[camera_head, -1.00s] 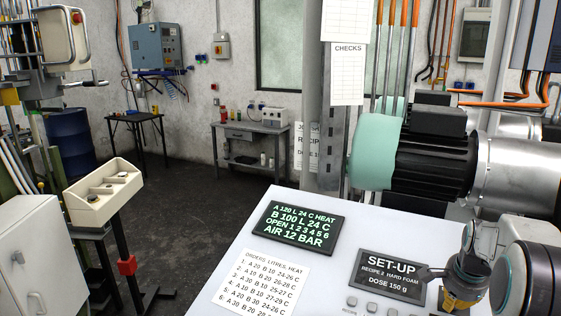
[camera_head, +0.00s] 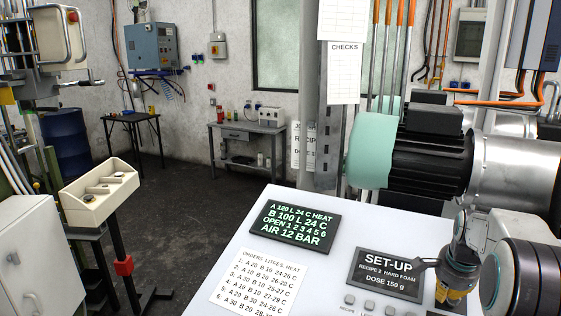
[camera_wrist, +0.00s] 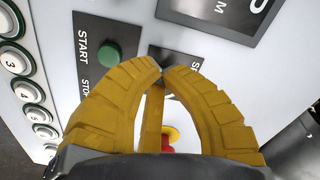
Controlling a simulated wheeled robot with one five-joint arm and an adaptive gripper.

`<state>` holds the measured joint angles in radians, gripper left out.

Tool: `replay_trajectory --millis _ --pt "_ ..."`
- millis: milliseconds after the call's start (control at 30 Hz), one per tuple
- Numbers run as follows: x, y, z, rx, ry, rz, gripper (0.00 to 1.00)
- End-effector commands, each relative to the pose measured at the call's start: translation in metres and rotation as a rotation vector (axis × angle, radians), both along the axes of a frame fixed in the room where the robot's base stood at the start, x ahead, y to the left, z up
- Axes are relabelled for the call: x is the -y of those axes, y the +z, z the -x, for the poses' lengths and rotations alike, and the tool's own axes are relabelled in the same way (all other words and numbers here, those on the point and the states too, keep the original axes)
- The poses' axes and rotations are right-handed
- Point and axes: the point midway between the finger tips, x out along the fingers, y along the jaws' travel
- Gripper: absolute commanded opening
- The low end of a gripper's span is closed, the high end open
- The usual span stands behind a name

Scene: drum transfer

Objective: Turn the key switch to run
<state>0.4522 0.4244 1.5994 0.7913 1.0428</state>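My gripper (camera_wrist: 163,71) has yellow fingers whose tips come together with only a sliver between them. In the wrist view they are over a dark label plate (camera_wrist: 182,57) on the white panel, its lettering partly covered. No key switch can be made out; the fingertips cover that spot, so I cannot tell whether anything is between them. In the head view my gripper (camera_head: 455,294) is low over the right part of the panel. The black display (camera_head: 388,268) reads SET-UP, recipe 2 hard foam, dose 150 g.
A green START button (camera_wrist: 110,53) is left of the fingers. A red button on yellow (camera_wrist: 170,137) shows between them. Numbered buttons (camera_wrist: 27,90) run down the left. A green-lettered screen (camera_head: 297,228) and a printed order sheet (camera_head: 258,282) lie on the panel (camera_head: 330,285).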

Motion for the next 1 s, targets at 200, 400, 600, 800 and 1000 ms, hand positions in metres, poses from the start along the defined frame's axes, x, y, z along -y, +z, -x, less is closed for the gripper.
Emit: replay_trajectory --millis 200,400,600,800,1000 --pt "0.0034 0.0035 -0.0073 0.014 0.000 0.007 0.00" --pt "0.0037 0.0019 -0.0071 0.009 -0.002 0.004 0.00" --pt "0.0034 0.0006 -0.0060 0.005 -0.003 0.002 0.00" --pt "0.0024 -0.0006 -0.0055 0.001 -0.003 -0.001 0.00" --pt "-0.0019 -0.0013 -0.0073 0.001 -0.001 -0.003 0.00"
